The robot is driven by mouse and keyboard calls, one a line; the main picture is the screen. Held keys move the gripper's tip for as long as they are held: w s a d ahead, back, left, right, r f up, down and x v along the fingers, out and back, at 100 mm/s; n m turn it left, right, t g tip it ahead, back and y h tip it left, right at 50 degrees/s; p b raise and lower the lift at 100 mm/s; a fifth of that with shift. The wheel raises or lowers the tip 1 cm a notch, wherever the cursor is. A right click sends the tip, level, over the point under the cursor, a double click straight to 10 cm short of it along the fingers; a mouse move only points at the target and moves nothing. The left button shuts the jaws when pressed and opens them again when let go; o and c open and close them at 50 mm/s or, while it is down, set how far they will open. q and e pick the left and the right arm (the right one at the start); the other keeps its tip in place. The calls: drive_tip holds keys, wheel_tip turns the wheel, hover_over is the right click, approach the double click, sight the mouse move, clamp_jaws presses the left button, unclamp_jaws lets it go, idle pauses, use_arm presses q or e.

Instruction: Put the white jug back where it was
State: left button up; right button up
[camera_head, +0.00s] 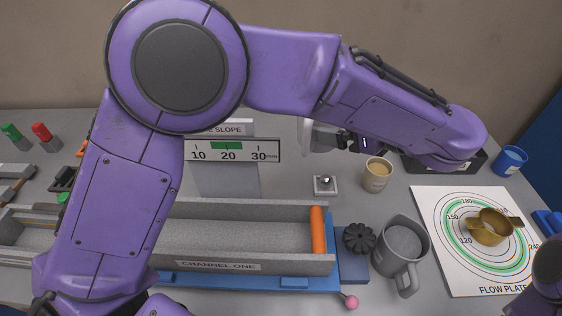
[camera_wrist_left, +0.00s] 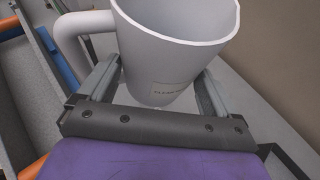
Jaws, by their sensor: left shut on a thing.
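The white jug (camera_wrist_left: 175,55) stands between the fingers of my left gripper (camera_wrist_left: 155,85), which is shut on it. Its wide rim, its handle at the left and a small label show in the left wrist view; the label is too small to read. In the head view a pale part of the jug (camera_head: 318,138) shows behind the channel's right end, largely hidden by my left arm. My left gripper (camera_head: 348,141) there is mostly covered by the forearm. I cannot tell whether the jug touches the table. My right gripper is out of view.
A beige cup (camera_head: 376,175) and a small button box (camera_head: 325,185) stand near the jug. A grey jug (camera_head: 399,250) and the flow plate (camera_head: 440,210) are at the right. The grey channel (camera_head: 250,265) lies in front, with a slope gauge (camera_head: 266,150) behind it.

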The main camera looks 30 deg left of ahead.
use_arm(q)
drive_tip(key=f, duration=0.4)
drive_tip(key=shift+s+a+b, duration=0.1)
drive_tip(key=shift+a+b, duration=0.1)
drive_tip(key=shift+b, duration=0.1)
drive_tip(key=w+a+f+p, duration=0.1)
drive_tip(key=a+f+p, duration=0.1)
drive_tip(key=a+f, duration=0.2)
drive_tip(key=w+a+f+p, duration=0.2)
drive_tip(key=a+f, duration=0.2)
drive_tip(key=w+a+f+p, duration=0.2)
drive_tip(key=a+f, duration=0.2)
drive_tip(key=shift+a+f, duration=0.25)
drive_tip(key=shift+a, duration=0.1)
drive_tip(key=shift+f, duration=0.35)
drive_tip(key=o, duration=1.1)
